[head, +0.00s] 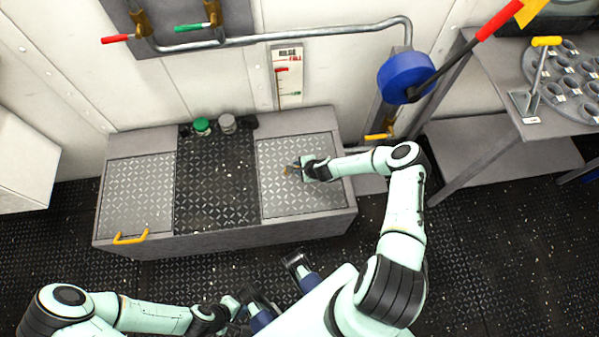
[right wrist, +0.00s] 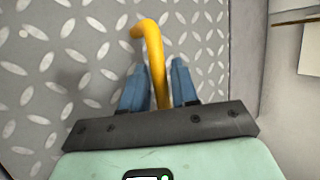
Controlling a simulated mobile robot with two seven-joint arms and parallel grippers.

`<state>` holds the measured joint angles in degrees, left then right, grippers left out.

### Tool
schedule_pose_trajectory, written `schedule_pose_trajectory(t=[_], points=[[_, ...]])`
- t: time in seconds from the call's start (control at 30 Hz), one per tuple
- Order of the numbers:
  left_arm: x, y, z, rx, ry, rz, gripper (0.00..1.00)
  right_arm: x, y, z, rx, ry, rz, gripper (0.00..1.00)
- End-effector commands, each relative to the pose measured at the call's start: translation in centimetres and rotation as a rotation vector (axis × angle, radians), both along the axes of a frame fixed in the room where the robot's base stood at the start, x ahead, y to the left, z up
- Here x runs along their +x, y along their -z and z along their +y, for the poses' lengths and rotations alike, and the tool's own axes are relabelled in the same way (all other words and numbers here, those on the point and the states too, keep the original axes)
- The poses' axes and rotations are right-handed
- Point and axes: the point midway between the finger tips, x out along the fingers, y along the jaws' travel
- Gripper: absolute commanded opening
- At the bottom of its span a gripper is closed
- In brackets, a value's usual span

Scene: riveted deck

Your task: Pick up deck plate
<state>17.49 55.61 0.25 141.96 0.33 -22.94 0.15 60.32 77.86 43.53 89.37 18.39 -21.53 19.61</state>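The right-hand deck plate (head: 275,200) is a light grey, diamond-patterned panel set in the top of a long grey bench. Its yellow handle (right wrist: 152,42) stands up from the plate. My right gripper (head: 290,170) is low over this plate, and in the right wrist view its blue fingers (right wrist: 160,85) lie close on either side of the handle, seemingly shut on it. The plate looks flat in its place. A similar left-hand plate (head: 130,190) has a yellow handle (head: 131,237) at its front edge. My left gripper (head: 243,301) is low in front of the bench; its fingers are unclear.
A dark textured section (head: 215,185) lies between the plates, with a green-topped jar (head: 201,126) and a grey jar (head: 227,123) at its back. A pipe (head: 300,33) with valves runs along the wall behind. A metal table (head: 560,115) stands at the right.

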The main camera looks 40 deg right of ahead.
Motion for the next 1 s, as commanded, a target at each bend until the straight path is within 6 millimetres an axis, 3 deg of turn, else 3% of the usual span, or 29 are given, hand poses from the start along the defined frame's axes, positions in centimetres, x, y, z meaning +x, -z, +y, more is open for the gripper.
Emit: schedule_pose_trajectory(t=[0.13,0.2,0.23,1.0], points=[[0.00,-0.04,-0.01,0.000,0.000,0.000,0.00,-0.02,-0.05,-0.02,0.000,0.000,0.000,0.26],[0.00,-0.04,-0.01,0.000,0.000,0.000,0.00,-0.02,-0.05,-0.02,0.000,0.000,0.000,0.03],[0.00,-0.04,-0.01,0.000,0.000,0.000,0.00,-0.02,-0.06,-0.02,0.000,0.000,0.000,0.00],[-0.01,-0.03,-0.01,0.000,0.000,0.001,0.00,-0.05,-0.06,-0.06,-0.003,-0.002,0.000,0.00]])
